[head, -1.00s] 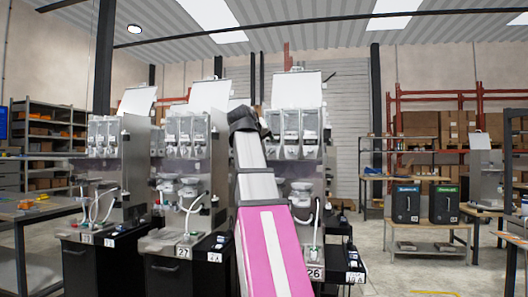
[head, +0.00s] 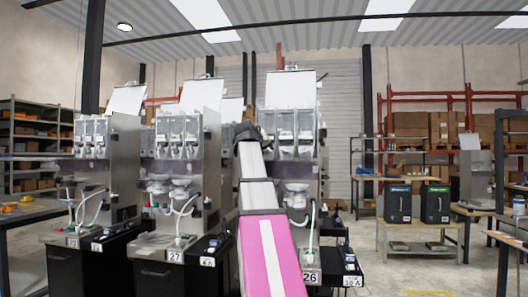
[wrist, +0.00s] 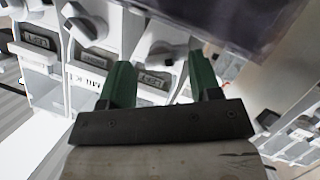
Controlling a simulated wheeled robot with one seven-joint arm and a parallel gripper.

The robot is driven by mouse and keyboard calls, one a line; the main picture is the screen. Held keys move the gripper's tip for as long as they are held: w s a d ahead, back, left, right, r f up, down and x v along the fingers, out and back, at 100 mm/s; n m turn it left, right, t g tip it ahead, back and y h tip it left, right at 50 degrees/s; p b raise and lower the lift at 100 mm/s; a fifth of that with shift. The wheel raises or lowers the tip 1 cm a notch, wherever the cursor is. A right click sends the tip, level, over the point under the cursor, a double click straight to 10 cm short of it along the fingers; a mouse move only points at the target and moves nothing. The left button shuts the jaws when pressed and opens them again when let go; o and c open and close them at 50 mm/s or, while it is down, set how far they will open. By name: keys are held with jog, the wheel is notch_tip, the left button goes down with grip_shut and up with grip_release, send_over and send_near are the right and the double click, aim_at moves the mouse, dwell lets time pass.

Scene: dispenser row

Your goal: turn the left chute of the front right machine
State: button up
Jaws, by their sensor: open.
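The front right machine (head: 290,92), marked 26, stands just right of my raised arm in the head view. Its clear canisters (head: 285,124) sit in a row, with light chutes (head: 305,151) below them. My gripper (head: 246,131) is a dark shape at the machine's left side, by the leftmost canister. In the wrist view my gripper (wrist: 161,76) is open, with two green fingers apart and nothing held. A grey chute or knob (wrist: 162,54) shows between and beyond the fingertips; I cannot tell whether they touch. Another grey one (wrist: 85,22) is left of them.
Machine 27 (head: 190,95) and another machine (head: 108,125) stand to the left. A low table (head: 425,226) with two dark boxes (head: 417,202) is at the right. A dark panel (wrist: 235,22) overhangs the gripper in the wrist view. Floor is open at the right.

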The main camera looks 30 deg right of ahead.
jog(key=shift+w+d+f, duration=0.1)
jog(key=shift+w+d, duration=0.05)
jog(key=shift+d, duration=0.1)
jog(key=c, duration=0.9)
jog(key=m+y, duration=0.1)
jog(key=m, duration=0.1)
jog(key=shift+d+m+t+y, duration=0.1)
jog(key=shift+m+t+y, duration=0.2)
jog(key=shift+t, duration=0.1)
jog(key=shift+s+d+m+t+y, duration=0.15)
jog(key=shift+m+t+y, duration=0.35)
jog(key=shift+m+y, duration=0.5)
jog(key=m+t+y, duration=0.1)
jog(key=m, duration=0.1)
jog(key=m+t, duration=0.1)
jog(key=m, duration=0.2)
jog(key=shift+s+d+y, duration=0.1)
jog(key=shift+y, duration=0.3)
